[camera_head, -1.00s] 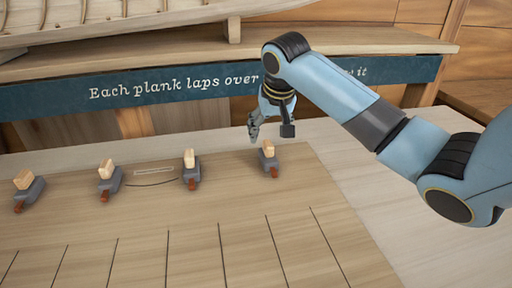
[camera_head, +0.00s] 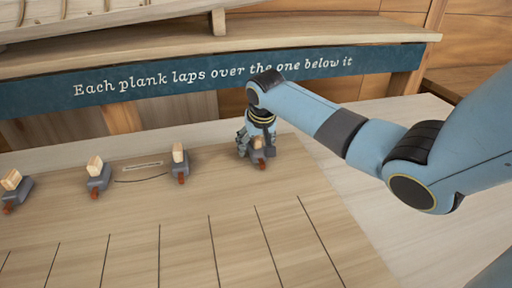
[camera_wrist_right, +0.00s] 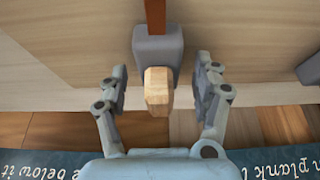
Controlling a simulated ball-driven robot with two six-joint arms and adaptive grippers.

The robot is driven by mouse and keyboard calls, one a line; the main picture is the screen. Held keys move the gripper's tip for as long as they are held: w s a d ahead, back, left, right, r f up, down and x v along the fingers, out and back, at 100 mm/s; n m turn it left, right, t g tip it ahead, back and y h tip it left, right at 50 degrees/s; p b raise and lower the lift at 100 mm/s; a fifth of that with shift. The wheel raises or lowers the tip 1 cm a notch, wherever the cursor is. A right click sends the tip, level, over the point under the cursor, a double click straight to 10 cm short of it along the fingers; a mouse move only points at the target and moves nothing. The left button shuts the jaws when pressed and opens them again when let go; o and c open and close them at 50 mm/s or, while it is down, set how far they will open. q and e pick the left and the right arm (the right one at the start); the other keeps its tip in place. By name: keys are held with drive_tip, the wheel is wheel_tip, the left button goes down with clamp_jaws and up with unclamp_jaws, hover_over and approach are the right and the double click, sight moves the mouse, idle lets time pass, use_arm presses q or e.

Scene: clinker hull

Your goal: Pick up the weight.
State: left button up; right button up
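The weight at the right end of the row (camera_head: 260,163) is a grey block with a pale wooden grip and a reddish-brown strip on its near side. My right gripper (camera_head: 256,147) is down at it and partly covers it. In the right wrist view the grey block (camera_wrist_right: 158,50) and its wooden grip (camera_wrist_right: 158,90) lie between the fingers of my right gripper (camera_wrist_right: 162,74). The fingers are open, with a gap on each side of the grip. The weight rests on the board. My left gripper is not in view.
Similar weights stand to the left on the wooden board (camera_head: 190,205): one nearest (camera_head: 180,164), one further left (camera_head: 98,176), one at the left edge (camera_head: 14,188). Dark lines mark the board's front. A blue lettered rail (camera_head: 200,80) runs behind, below a hull.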

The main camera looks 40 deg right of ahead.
clamp_jaws()
drive_tip(key=shift+r, duration=0.1)
idle(0.4)
drive_tip(key=shift+w+d+r, duration=0.1)
drive_tip(key=shift+r, duration=0.45)
wheel_tip(320, 180, up, 3)
drive_tip(key=shift+r+b, duration=0.1)
drive_tip(key=shift+b, duration=0.25)
drive_tip(key=s+d+r, duration=0.4)
drive_tip(key=s+r, duration=0.2)
drive_tip(key=s, duration=0.5)
drive_tip(key=shift+d+r, duration=0.25)
drive_tip(key=shift+r, duration=0.05)
